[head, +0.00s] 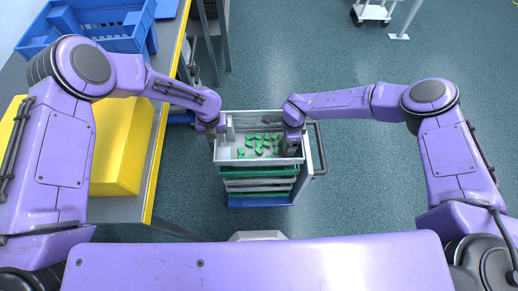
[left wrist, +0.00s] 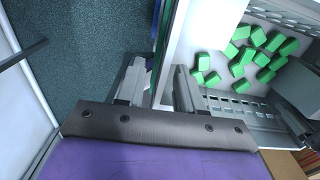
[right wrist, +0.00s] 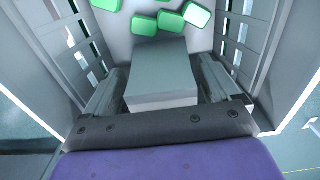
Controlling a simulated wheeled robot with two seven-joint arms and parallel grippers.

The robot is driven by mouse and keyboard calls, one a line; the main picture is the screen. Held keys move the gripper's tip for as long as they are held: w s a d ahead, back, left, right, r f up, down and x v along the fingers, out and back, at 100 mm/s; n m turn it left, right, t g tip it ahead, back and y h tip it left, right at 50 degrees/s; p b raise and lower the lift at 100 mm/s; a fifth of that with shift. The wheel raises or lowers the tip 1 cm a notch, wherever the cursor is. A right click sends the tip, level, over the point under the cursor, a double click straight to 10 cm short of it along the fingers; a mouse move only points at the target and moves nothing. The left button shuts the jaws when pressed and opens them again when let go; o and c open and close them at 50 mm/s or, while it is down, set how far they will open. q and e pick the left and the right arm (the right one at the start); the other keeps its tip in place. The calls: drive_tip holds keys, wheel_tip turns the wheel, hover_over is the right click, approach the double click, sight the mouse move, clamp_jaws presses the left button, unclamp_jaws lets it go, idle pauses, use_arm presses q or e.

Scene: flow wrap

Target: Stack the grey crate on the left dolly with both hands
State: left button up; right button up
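The grey crate (head: 240,159) holds several green pieces (head: 258,146) and sits level at the top of a stack of crates. My left gripper (head: 222,132) is at its left end. In the left wrist view, its fingers (left wrist: 158,85) stand on either side of the crate's wall; whether they press on it is unclear. My right gripper (head: 292,146) is at the crate's right end. In the right wrist view, its fingers (right wrist: 160,88) are wide apart, with a grey block-like part (right wrist: 160,72) between them; contact is unclear. The crate's floor shows partly in both wrist views.
Under the grey crate are green (head: 258,170) and grey crates, with blue (head: 258,201) at the bottom. A metal handle (head: 321,150) stands just right of the stack. A table with a yellow box (head: 120,150) and a blue crate (head: 100,28) is left.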

drive_tip(key=shift+r, duration=0.1)
idle(0.3)
drive_tip(key=shift+w+r, duration=0.1)
drive_tip(key=shift+r, duration=0.05)
wheel_tip(320, 180, up, 12)
drive_tip(key=shift+f, duration=0.1)
use_arm(q)
wheel_tip(320, 180, up, 12)
drive_tip(key=shift+d+f, duration=0.1)
use_arm(e)
drive_tip(key=shift+f, duration=0.1)
idle(0.5)
